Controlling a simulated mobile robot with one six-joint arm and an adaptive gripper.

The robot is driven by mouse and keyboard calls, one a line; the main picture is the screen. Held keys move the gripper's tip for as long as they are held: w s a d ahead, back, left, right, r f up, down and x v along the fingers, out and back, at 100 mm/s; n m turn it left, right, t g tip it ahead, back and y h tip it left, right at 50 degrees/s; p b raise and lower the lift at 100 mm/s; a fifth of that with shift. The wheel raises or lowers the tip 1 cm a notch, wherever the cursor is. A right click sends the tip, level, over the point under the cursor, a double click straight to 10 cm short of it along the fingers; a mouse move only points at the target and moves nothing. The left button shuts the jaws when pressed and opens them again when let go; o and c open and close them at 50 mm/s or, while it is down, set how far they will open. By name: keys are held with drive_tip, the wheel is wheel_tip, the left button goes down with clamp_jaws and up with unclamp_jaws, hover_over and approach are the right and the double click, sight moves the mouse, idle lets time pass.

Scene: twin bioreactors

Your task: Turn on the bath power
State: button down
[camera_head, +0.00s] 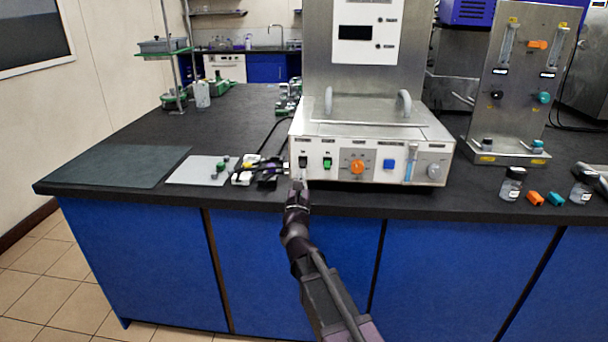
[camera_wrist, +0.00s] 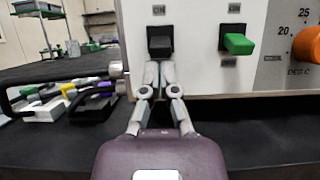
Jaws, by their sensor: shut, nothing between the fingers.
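The bath (camera_head: 425,140) is a white and steel unit on the dark bench, with a row of controls on its front panel. A black rocker switch (camera_head: 303,161) sits at the panel's left end; it shows large in the wrist view (camera_wrist: 159,41), with an "ON" label above it. A green switch (camera_head: 327,163) is to its right, also in the wrist view (camera_wrist: 238,43). My gripper (camera_wrist: 157,68) is shut and empty, its fingertips just below the black switch. Whether they touch it I cannot tell. In the head view my gripper (camera_head: 298,186) is in front of the panel.
An orange dial (camera_head: 357,167) and a blue button (camera_head: 389,164) are farther right on the panel. Black-handled connectors (camera_head: 265,173) lie close left of the bath. Glass vials (camera_head: 512,184) stand at the right. A dark mat (camera_head: 125,167) lies at the bench's left.

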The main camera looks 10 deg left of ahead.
drive_tip(key=shift+s+r+p, duration=0.15)
drive_tip(key=shift+r+p, duration=0.05)
drive_tip(key=shift+p, duration=0.1)
drive_tip(key=shift+r, duration=0.15)
idle(0.5)
drive_tip(key=shift+s+r+p, duration=0.3)
drive_tip(key=shift+r+p, duration=0.2)
drive_tip(key=shift+p, duration=0.2)
drive_tip(key=shift+f, duration=0.1)
